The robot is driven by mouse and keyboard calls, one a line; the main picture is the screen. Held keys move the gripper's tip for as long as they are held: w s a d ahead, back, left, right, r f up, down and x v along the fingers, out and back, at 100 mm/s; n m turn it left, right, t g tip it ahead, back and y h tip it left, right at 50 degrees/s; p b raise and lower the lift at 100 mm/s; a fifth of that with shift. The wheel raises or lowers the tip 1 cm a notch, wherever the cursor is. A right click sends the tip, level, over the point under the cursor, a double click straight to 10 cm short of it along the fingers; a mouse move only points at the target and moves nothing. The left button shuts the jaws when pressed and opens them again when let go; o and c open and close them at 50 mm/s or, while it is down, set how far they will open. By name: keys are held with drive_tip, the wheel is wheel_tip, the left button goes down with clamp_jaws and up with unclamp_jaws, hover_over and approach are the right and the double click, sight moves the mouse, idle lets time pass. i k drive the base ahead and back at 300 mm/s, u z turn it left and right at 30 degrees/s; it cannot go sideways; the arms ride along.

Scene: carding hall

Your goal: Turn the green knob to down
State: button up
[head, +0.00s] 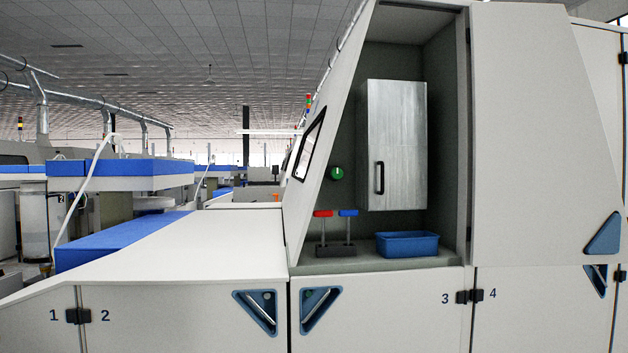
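The green knob (337,173) is a small round dial on the dark back wall of the open recess in the pale machine. It is at the left of the recess, above the two levers. A small light mark shows on its face near the upper middle and looks roughly upright; the knob is too small to read its setting surely. My gripper is not in view, and nothing covers the knob.
A metal cabinet door (397,145) with a black handle hangs right of the knob. A red lever (323,214) and a blue lever (348,213) stand below it. A blue bin (407,244) sits on the ledge. A white sloping cover (190,247) lies left.

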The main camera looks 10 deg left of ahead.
sight(336, 174)
drive_tip(key=u, duration=0.3)
drive_tip(key=i, duration=1)
drive_tip(key=u, duration=0.35)
